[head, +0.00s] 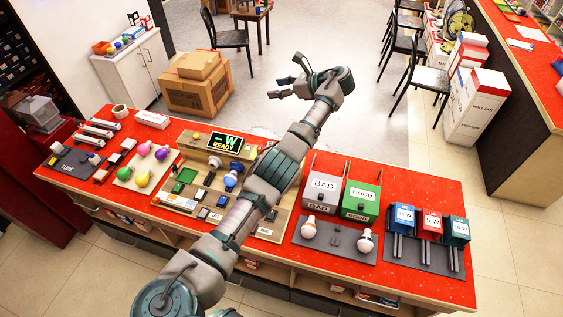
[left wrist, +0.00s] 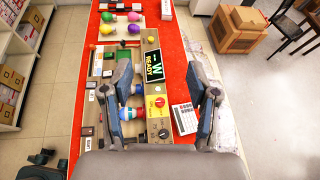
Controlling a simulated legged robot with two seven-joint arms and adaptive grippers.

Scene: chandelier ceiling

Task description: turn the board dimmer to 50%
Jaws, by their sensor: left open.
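The wooden test board (head: 170,190) lies on the red counter, with a display reading "W READY" (head: 225,142); this display also shows in the left wrist view (left wrist: 154,66). My arm hides this part of the board in the head view. My left gripper (head: 284,77) is open and empty, raised above the counter's far side; its fingers (left wrist: 160,72) span the board in the wrist view.
Coloured bulbs (head: 143,176) stand left of the board. A BAD bin (head: 322,190) and a GOOD bin (head: 361,199) stand right of it. A calculator (left wrist: 185,118) lies beside the knobs. Cardboard boxes (head: 195,92) stand on the floor behind.

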